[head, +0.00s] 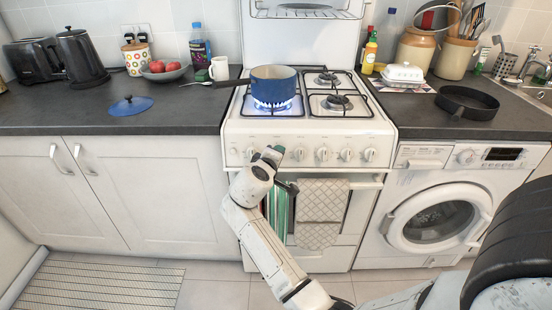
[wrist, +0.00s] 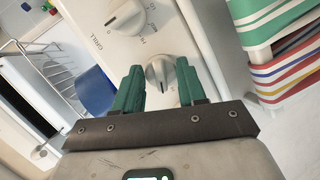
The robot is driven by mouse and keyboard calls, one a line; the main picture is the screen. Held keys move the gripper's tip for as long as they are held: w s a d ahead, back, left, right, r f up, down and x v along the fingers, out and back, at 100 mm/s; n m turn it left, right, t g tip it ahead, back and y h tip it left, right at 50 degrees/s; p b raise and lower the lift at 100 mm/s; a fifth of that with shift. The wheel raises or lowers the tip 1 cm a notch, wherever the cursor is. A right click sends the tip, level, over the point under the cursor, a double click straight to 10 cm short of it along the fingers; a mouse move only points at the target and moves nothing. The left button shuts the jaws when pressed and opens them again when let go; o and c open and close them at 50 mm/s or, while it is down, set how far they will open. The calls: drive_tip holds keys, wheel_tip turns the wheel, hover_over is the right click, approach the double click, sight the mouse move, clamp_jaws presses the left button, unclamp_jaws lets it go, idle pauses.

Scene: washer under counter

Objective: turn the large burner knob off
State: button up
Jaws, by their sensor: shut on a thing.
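The stove's control panel (head: 310,155) carries a row of white knobs. My gripper (head: 272,152) is at the left part of this row and hides the knob behind it. In the wrist view a round white-and-silver burner knob (wrist: 160,73) sits between the green fingers of my gripper (wrist: 160,82), which are shut on it. A dark mark shows on the knob's face. A blue flame (head: 272,105) burns on the front left burner under the blue pot (head: 273,84). The pot also shows in the wrist view (wrist: 95,90).
Another knob (wrist: 127,17), by the word GRILL, is close to the held one. Striped towels (head: 278,208) and a quilted cloth (head: 320,213) hang below the panel. A blue lid (head: 130,105) lies on the left counter. A black pan (head: 467,101) is on the right counter.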

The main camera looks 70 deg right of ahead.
drive_tip(key=m+t+y, duration=0.1)
drive_tip(key=m, duration=0.3)
drive_tip(key=m+y+b, duration=0.1)
drive_tip(key=m, duration=0.2)
drive_tip(key=m+t, duration=0.1)
drive_tip(key=m, duration=0.3)
drive_tip(key=shift+s+f+m+t+y, duration=0.1)
drive_tip(key=shift+f+m+t+y, duration=0.1)
drive_tip(key=shift+m+t+y, duration=0.15)
idle(0.6)
drive_tip(key=o, duration=1)
drive_tip(key=shift+r, duration=0.1)
drive_tip(key=shift+r, duration=0.1)
drive_tip(key=v, duration=1)
drive_tip(key=shift+s+a+r+p, duration=0.1)
drive_tip(key=shift+a+r+p, duration=0.05)
drive_tip(key=shift+a+p, duration=0.15)
